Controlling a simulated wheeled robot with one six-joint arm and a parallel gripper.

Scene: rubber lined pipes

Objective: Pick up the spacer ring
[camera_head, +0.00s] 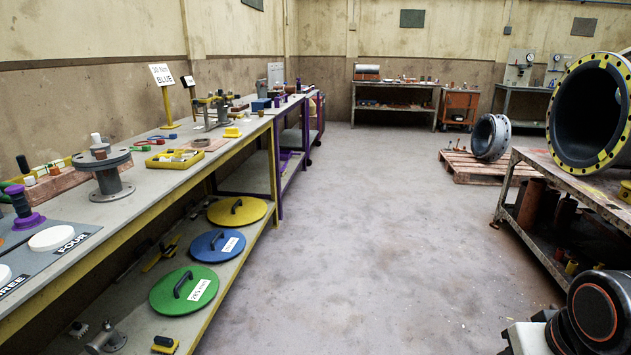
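I cannot tell for certain which thing is the spacer ring. A flat brownish ring-like piece (201,142) lies on the left workbench behind the yellow tray, too small to make out well. A grey flanged pipe piece (108,181) stands upright on the same bench, with a small brown and white piece on top of it. A purple ring-like base (29,221) sits around the foot of a dark post at the left edge. My gripper is not in view; only a dark, orange-ringed part of my arm shows at the lower right.
The left workbench (150,205) holds a yellow tray (174,159) and signs. Green (170,296), blue (205,250) and yellow (222,216) lids lie on its lower shelf. A right table (560,185) carries a large lined pipe (560,125). The floor (370,240) between is clear.

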